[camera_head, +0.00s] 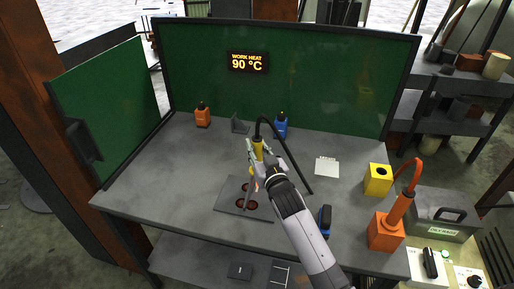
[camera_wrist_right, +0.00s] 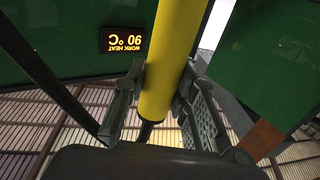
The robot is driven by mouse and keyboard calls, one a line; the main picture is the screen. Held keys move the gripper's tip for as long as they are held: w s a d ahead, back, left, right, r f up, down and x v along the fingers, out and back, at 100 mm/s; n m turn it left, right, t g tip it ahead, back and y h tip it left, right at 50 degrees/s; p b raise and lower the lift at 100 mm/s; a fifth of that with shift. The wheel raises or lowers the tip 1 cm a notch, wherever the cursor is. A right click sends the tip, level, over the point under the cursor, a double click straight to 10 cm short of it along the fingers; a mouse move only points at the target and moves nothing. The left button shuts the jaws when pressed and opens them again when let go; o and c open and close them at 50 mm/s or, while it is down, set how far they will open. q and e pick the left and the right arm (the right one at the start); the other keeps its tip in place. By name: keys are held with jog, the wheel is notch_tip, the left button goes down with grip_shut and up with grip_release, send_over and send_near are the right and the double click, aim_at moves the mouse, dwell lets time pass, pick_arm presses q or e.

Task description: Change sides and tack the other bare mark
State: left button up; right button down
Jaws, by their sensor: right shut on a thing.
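My right gripper (camera_head: 257,161) is shut on a yellow torch-like tool (camera_head: 258,146) with a black cable, held above the middle of the table. The yellow barrel (camera_wrist_right: 172,60) runs between both fingers in the right wrist view. Below it a grey plate (camera_head: 229,207) lies on the table, with reddish-brown round parts or marks (camera_head: 250,203) on it. My gripper and arm hide part of the plate, and the tool's tip and any bare mark cannot be made out. My left gripper is not in view.
An empty-looking yellow holder (camera_head: 378,181) and an orange holder (camera_head: 385,233) with an orange tool (camera_head: 402,201) stand at the right. Orange (camera_head: 203,117) and blue (camera_head: 281,128) bottles stand at the back. A display (camera_head: 248,62) reads WORK HEAT 90 °C. The table's left side is clear.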

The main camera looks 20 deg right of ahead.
aim_at(257, 138)
jog(key=shift+f+b, duration=0.45)
jog(key=shift+f, duration=0.15)
dwell(0.7)
jog(key=shift+f, duration=0.1)
dwell(1.4)
notch_tip(257, 138, up, 9)
jog(key=p, duration=0.9)
jog(key=shift+r, duration=0.2)
jog(key=shift+f, duration=0.1)
